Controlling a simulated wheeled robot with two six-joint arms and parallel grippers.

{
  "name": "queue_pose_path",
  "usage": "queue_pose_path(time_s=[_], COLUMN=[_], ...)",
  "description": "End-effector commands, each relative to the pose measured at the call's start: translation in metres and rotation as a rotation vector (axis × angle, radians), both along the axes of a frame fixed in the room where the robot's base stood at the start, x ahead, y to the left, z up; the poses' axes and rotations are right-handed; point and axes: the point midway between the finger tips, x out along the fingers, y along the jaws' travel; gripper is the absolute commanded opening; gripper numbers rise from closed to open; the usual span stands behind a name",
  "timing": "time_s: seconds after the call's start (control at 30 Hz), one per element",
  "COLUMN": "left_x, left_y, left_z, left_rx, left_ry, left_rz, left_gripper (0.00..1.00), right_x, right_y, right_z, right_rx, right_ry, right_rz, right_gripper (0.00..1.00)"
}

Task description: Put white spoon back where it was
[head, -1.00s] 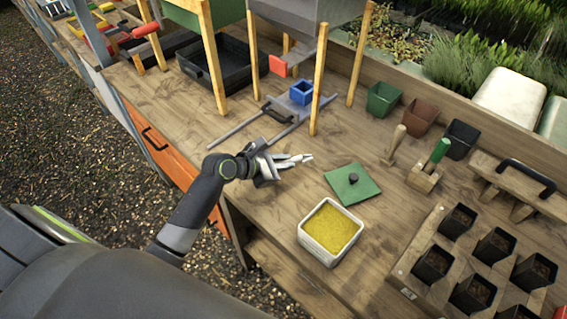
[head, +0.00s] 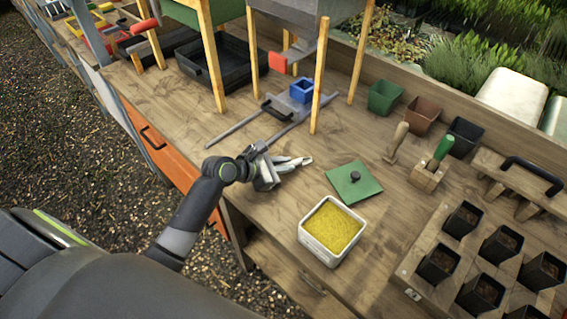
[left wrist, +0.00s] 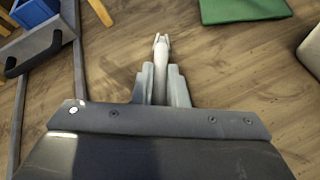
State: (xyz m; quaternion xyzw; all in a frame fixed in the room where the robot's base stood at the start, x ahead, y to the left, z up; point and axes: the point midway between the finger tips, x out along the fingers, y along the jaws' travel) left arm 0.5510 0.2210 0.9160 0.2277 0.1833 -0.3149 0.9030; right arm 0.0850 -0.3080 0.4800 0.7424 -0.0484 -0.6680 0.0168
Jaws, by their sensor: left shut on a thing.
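My left gripper (head: 284,166) is low over the wooden bench, left of the green lid. In the left wrist view its two fingers (left wrist: 164,88) are shut on a slim white thing, which I take to be the white spoon (left wrist: 161,52). The spoon points away from the gripper, and its far end looks notched. In the head view its pale end (head: 304,160) shows just past the fingers. The part between the fingers is hidden. I cannot tell whether the spoon touches the bench. My right gripper is not in view.
A green lid (head: 366,188) with a dark knob lies right of the gripper. A white tub (head: 312,248) of yellow grains stands nearer. A grey slide plate (head: 285,112) with a blue cup (head: 301,91) and wooden posts stand behind.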

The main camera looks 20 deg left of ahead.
Motion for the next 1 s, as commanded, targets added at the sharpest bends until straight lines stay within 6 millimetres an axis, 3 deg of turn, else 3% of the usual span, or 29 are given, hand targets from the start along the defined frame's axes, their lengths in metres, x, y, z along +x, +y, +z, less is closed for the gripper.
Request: queue_pose_path(time_s=[0.13, 0.17, 0.33, 0.73, 1.0], left_x=[0.000, 0.000, 0.000, -0.006, -0.043], left_y=[0.000, 0.000, 0.000, 0.005, 0.029], left_z=[-0.003, -0.003, -0.003, 0.000, 0.024], left_rx=[0.000, -0.001, 0.000, 0.003, 0.009], left_ry=[0.000, -0.001, 0.000, 0.000, 0.000], left_rz=[0.000, 0.000, 0.000, 0.000, -0.002], left_gripper=[0.00, 0.15, 0.38, 0.38, 0.38], right_x=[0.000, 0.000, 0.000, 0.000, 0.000], right_y=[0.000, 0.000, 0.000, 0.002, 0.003], right_z=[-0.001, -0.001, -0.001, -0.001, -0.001], right_rx=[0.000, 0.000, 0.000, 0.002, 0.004], right_ry=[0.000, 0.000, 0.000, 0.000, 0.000], right_rz=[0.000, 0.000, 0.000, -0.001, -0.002], right_gripper=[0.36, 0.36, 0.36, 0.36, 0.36])
